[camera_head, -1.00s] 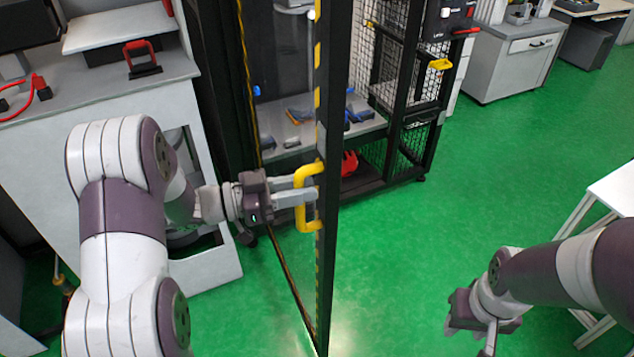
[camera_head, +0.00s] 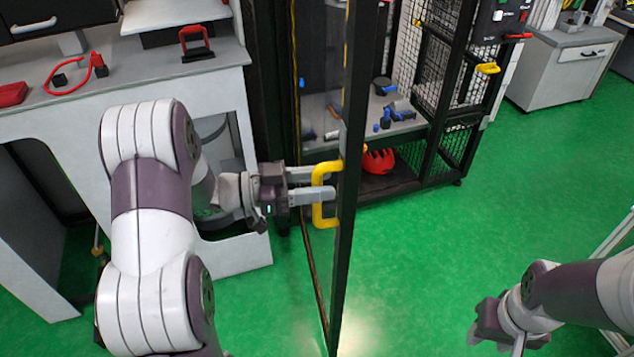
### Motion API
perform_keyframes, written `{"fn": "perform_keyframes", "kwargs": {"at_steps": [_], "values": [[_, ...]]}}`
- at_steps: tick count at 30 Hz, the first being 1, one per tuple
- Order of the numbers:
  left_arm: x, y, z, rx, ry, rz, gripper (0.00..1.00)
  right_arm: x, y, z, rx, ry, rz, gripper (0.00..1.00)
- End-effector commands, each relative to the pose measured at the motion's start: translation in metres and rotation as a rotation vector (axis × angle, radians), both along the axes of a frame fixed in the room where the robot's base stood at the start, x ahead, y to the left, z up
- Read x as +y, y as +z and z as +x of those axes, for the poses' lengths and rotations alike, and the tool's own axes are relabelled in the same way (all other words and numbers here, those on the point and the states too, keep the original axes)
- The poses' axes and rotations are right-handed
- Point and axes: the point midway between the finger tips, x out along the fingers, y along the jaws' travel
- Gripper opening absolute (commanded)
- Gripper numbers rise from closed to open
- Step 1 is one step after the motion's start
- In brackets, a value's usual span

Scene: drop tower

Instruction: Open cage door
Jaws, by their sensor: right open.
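The cage door (camera_head: 352,130) is a tall black-framed panel seen nearly edge-on. It stands ajar, swung out from the cage front. A yellow D-shaped handle (camera_head: 318,200) sits on its near edge. The far finger is partly hidden by the handle. My right gripper (camera_head: 512,335) hangs open and empty at the lower right, well away from the door.
The cage (camera_head: 445,85) behind the door has mesh walls and a shelf (camera_head: 400,125) with small tools. A red object (camera_head: 378,162) lies on its floor. A grey workbench (camera_head: 90,95) stands at left, close to my left arm. Green floor (camera_head: 430,245) is clear at right.

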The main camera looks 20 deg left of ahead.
Motion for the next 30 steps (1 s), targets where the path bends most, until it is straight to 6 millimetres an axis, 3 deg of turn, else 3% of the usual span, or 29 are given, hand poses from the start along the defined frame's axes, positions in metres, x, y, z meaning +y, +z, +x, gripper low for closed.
{"fn": "perform_keyframes", "kwargs": {"at_steps": [8, 21, 30], "values": [[0.008, -0.002, -0.004, 0.001, 0.001, 0.0, 0.43, 0.0, -0.003, 0.0, 0.0, 0.0, 0.0, 0.43], [0.1, -0.002, -0.048, 0.0, 0.004, 0.001, 0.43, 0.0, -0.021, 0.0, 0.0, 0.0, 0.0, 0.43], [0.115, -0.001, -0.056, 0.001, 0.0, 0.0, 0.43, 0.0, -0.022, 0.0, 0.0, 0.0, 0.0, 0.43]]}}
